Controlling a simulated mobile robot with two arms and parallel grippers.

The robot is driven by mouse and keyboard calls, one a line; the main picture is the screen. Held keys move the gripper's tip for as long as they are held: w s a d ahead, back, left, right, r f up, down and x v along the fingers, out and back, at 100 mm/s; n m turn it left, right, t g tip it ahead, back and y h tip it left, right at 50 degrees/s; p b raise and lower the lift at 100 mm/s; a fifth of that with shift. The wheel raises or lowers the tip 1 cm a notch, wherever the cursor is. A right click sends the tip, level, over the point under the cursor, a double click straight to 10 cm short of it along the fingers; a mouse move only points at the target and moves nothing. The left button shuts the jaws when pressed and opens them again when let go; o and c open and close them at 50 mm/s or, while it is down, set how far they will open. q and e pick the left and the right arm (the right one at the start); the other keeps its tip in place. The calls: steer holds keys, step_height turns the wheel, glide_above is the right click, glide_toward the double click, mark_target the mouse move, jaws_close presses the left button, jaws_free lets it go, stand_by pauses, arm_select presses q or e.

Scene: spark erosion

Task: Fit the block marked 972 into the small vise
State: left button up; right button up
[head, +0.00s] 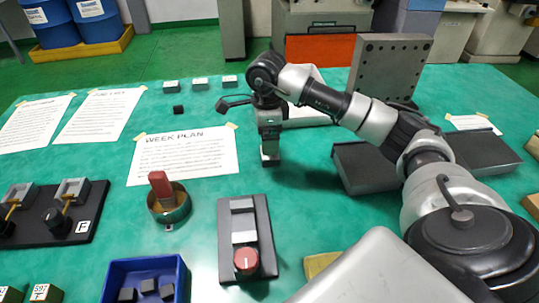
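My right arm reaches in from the right, and its gripper (270,158) points down over the green table, behind the dark plate. The fingers look close together; whether they hold something is too small to tell. A small vise-like fixture (243,238) has a dark base, two grey jaws with a gap between them and a red knob at its near end. Three small pale-faced blocks (200,83) stand in a row at the back; their marks are unreadable. Blocks at the lower left (45,293) seem to read 597. I cannot make out 972 anywhere. My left gripper is not in view.
A bowl (169,210) with a reddish block stands left of the fixture. A blue bin (146,258) holds dark blocks. A black plate marked F (58,229) carries two clamps. A drilled metal plate (388,65) stands at the back right. Paper sheets (185,154) lie flat.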

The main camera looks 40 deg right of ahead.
steer(key=f, duration=0.5)
steer(key=shift+s+f, duration=0.3)
steer(key=shift+s, duration=0.1)
steer(key=shift+c, duration=0.2)
steer(key=c, duration=1.2)
steer(key=shift+r, duration=0.1)
steer(key=shift+c, duration=1.1)
steer(key=shift+r, duration=0.1)
